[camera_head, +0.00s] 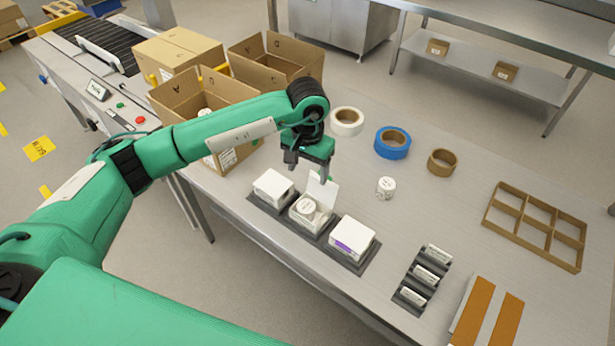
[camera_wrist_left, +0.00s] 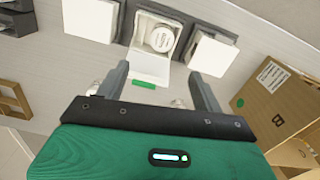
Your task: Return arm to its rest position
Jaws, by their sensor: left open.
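My left gripper (camera_head: 308,172) is open and empty, pointing down just above the open middle box (camera_head: 322,190). That white box has its lid flap raised, and a white-lidded jar (camera_head: 306,206) sits inside it. The jar (camera_wrist_left: 160,43) and the box's flap (camera_wrist_left: 150,66) also show in the left wrist view, beyond and between the spread fingers of my left gripper (camera_wrist_left: 157,78). Closed white boxes stand on either side, one at left (camera_head: 273,187) and one with a purple mark (camera_head: 352,237) at right. My right gripper is not in view.
Open cardboard cartons (camera_head: 240,85) stand close behind my left forearm. White tape (camera_head: 346,122), blue tape (camera_head: 392,143), brown tape (camera_head: 441,161) and a loose jar (camera_head: 386,187) are on the table. A divider (camera_head: 535,226) lies at right. The table's front edge is near the holder.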

